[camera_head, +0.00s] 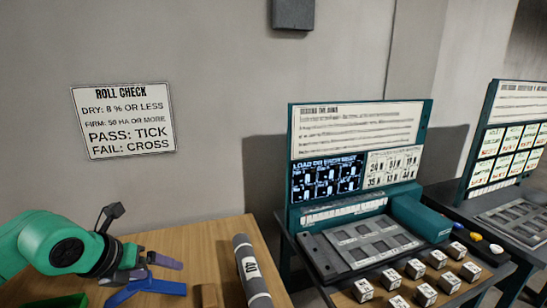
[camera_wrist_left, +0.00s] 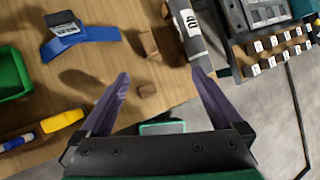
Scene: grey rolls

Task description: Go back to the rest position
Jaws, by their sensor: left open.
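My left gripper (camera_head: 158,268) is open over the left part of the wooden table (camera_head: 190,240). In the left wrist view its two purple fingers (camera_wrist_left: 163,82) are spread apart with nothing held between them. The grey roll (camera_head: 252,272) with a white label reading 40 lies at the table's right edge, apart from the gripper. The roll also shows in the left wrist view (camera_wrist_left: 188,30), beyond the right fingertip. My right gripper is in neither view.
A blue stand (camera_head: 148,287) with a grey device (camera_wrist_left: 62,22) is near my left gripper. Small brown blocks (camera_wrist_left: 148,44) and a green bin (camera_wrist_left: 12,72) are on the table. A teal test station (camera_head: 345,170) with several labelled cubes (camera_head: 416,268) stands right. The wall sign (camera_head: 124,121) reads ROLL CHECK.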

